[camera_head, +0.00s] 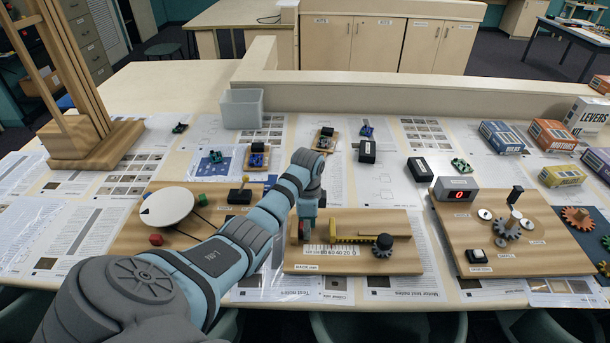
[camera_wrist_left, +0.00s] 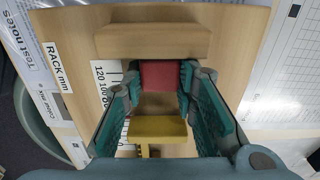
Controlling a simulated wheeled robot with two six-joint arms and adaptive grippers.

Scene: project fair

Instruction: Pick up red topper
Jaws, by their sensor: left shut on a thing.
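My left gripper (camera_head: 305,232) reaches down to the left end of the wooden rack board (camera_head: 296,266). In the left wrist view, its teal fingers (camera_wrist_left: 158,85) stand on either side of a small red block (camera_wrist_left: 158,74), the red topper, and are shut on it. In the head view only a sliver of red shows at the fingertips. The yellow rack piece (camera_wrist_left: 158,128) lies close to the red block in the wrist view; in the head view the yellow rack (camera_head: 352,238) runs right toward a dark gear (camera_head: 383,245). My right gripper is not in view.
A board with a red digit display (camera_head: 457,189) and gears is at right. A grey bin (camera_head: 242,109) stands behind. Kit boxes (camera_head: 550,134) crowd the far right.

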